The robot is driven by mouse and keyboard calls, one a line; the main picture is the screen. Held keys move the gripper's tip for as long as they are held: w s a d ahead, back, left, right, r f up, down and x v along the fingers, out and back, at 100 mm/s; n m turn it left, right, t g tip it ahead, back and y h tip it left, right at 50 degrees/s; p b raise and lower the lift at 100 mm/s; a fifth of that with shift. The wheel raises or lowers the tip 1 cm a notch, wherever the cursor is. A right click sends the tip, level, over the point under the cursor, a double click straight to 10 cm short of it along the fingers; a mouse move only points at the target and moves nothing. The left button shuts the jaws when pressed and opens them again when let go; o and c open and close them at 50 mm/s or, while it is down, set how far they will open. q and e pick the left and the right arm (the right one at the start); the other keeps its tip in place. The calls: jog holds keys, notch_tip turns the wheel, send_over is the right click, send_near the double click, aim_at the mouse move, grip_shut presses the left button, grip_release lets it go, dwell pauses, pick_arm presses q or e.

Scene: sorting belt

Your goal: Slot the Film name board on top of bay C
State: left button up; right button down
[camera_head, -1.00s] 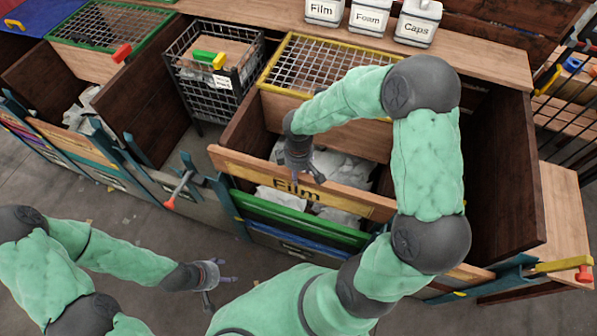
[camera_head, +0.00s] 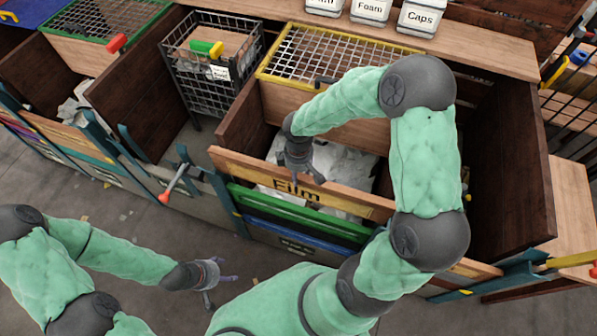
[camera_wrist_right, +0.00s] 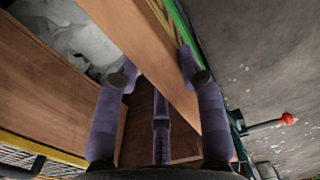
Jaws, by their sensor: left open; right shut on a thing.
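The Film name board (camera_head: 235,163) is a long wooden board with a yellow label reading "Film". My right gripper (camera_head: 300,176) is shut on its upper edge near the middle; the board also shows between the fingers in the right wrist view (camera_wrist_right: 150,45). The board is above a green board (camera_head: 275,213) at the front of the bay with the yellow-rimmed grid (camera_head: 330,55). White bags show in a gap between the two boards. I cannot read a bay letter. My arm hides the board's right part. My left gripper (camera_head: 212,283) is open and empty, low in front.
A blue board (camera_head: 285,232) lies below the green one. Teal posts (camera_head: 228,205) flank the bay front. A red-tipped lever (camera_head: 172,185) sticks out to the left. White bins (camera_head: 420,18) stand on the back shelf.

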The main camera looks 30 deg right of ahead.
aim_at(299, 192)
jog(key=shift+w+f+b, duration=0.1)
jog(key=shift+f+b, duration=4.25)
jog(key=shift+f, duration=1.35)
jog(key=shift+f+b, duration=0.5)
jog(key=shift+b, duration=0.1)
jog(key=c, duration=0.7)
grip_release()
jog(key=shift+o, duration=0.2)
notch_tip(299, 192, up, 12)
